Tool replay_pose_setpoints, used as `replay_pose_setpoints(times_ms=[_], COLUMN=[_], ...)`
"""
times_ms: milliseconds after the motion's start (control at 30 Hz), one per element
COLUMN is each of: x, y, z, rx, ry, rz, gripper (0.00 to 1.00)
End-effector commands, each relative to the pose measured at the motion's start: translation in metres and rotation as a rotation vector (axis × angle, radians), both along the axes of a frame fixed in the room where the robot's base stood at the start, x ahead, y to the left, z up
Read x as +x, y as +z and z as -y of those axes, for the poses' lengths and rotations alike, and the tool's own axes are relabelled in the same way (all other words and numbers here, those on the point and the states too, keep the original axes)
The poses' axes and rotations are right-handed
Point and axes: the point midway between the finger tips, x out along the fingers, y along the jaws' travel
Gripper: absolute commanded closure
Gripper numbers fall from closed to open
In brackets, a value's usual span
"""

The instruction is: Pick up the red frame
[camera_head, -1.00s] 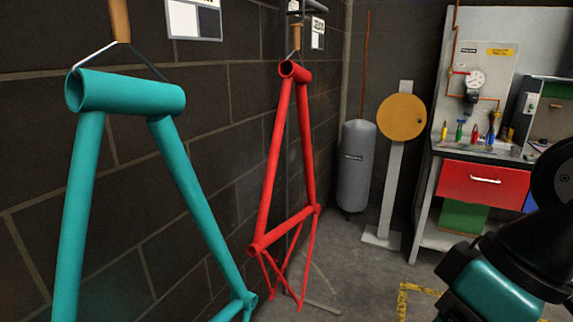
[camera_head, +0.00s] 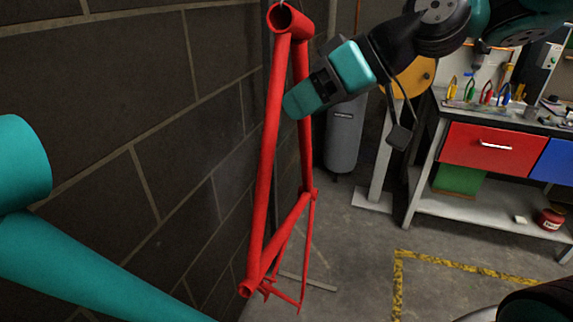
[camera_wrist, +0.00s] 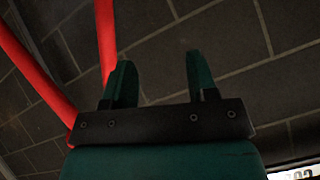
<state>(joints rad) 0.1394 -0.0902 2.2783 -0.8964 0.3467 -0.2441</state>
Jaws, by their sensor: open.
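The red frame (camera_head: 266,150) hangs upright near the dark block wall, its head tube at the top and its thin rear stays at the bottom. My gripper (camera_head: 296,103) reaches in from the right at the upper part of the frame, beside its tubes; the head view does not show both fingers clearly. In the wrist view my gripper (camera_wrist: 160,82) is open, with nothing between its two teal fingers. There a red tube (camera_wrist: 105,38) of the frame runs just left of the left finger, and another slants at far left. I cannot tell whether the finger touches the tube.
A teal frame (camera_head: 75,265) is close by at the left. The block wall (camera_head: 130,100) stands behind both frames. A grey cylinder (camera_head: 343,140) and a workbench with a red drawer (camera_head: 493,147) stand beyond. The floor by the yellow marking (camera_head: 470,270) is clear.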

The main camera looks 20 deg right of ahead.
Motion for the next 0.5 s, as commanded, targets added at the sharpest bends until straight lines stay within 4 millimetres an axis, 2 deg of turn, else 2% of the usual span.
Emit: replay_pose_setpoints(times_ms=[33, 100, 200, 333, 400, 500], x=[0.033, 0.067, 0.096, 0.109, 0.113, 0.123], y=[0.036, 0.076, 0.123, 0.159, 0.169, 0.174], z=[0.022, 0.051, 0.097, 0.138, 0.146, 0.14], rx=[0.066, 0.148, 0.229, 0.282, 0.296, 0.304], ry=[-0.038, -0.072, -0.123, -0.168, -0.178, -0.178], rz=[0.106, 0.269, 0.467, 0.631, 0.671, 0.687], gripper=[0.47, 0.47, 0.47, 0.47, 0.47, 0.47])
